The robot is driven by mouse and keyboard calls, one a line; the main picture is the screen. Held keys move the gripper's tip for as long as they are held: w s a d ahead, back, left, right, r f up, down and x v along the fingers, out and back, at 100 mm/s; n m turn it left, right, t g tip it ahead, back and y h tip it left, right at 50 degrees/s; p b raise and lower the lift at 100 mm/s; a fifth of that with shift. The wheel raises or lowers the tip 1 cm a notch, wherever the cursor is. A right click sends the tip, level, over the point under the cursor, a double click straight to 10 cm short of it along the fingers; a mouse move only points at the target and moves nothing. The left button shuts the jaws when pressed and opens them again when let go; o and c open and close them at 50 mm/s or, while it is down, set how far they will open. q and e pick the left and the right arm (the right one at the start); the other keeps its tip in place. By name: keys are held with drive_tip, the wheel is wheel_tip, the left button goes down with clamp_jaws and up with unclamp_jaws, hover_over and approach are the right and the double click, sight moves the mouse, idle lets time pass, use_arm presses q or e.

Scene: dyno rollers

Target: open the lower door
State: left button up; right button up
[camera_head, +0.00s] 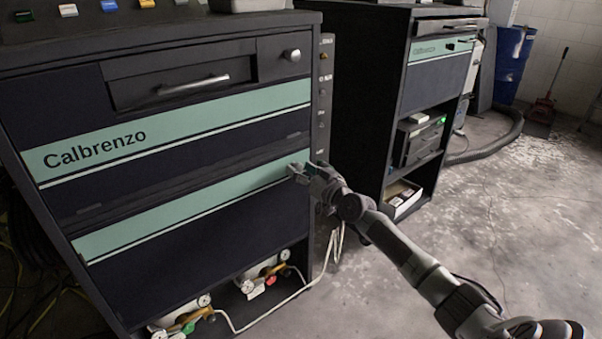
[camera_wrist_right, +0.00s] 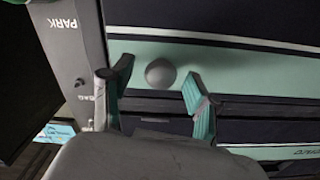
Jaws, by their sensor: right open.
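The lower door (camera_head: 190,222) is a dark panel with a green and white stripe along its top, low on the Calbrenzo cabinet. It looks shut, flush with the cabinet front. In the right wrist view, its round grey knob (camera_wrist_right: 160,73) sits on the green stripe. My right gripper (camera_head: 303,172) is at the door's upper right corner, its fingers open to either side of the knob with gaps showing. In the head view the gripper hides the knob. My left gripper is not in view.
Above are the upper Calbrenzo panel (camera_head: 180,137) and a drawer with a bar handle (camera_head: 193,86). Gauges and a white hose (camera_head: 275,305) lie below the door. A second cabinet (camera_head: 352,110) stands to the right. The concrete floor (camera_head: 500,220) in front is clear.

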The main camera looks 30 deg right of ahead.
drive_tip(key=shift+w, duration=0.2)
clamp_jaws()
idle(0.3)
